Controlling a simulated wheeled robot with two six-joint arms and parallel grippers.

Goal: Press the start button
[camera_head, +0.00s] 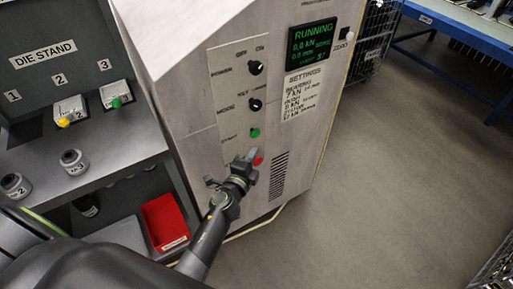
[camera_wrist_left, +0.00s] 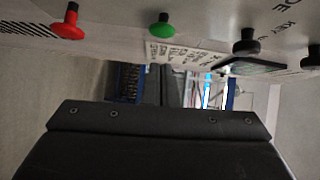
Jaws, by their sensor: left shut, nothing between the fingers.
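The green button (camera_head: 254,133) sits on the control panel of the grey machine (camera_head: 200,90), beside a small label that seems to read START. A red button (camera_head: 258,160) is just below it. My left gripper (camera_head: 248,163) is shut and empty, with its tips close to the red button and below the green one; I cannot tell whether it touches the panel. In the left wrist view the green button (camera_wrist_left: 160,27) and red button (camera_wrist_left: 68,22) show at the top, beyond the dark gripper body. My right gripper is not in view.
The display (camera_head: 312,45) reads RUNNING, 0.0 kN. Two black knobs (camera_head: 255,67) are above the green button. A die stand (camera_head: 45,60) with yellow and green topped pieces and a red bin (camera_head: 165,222) are at left.

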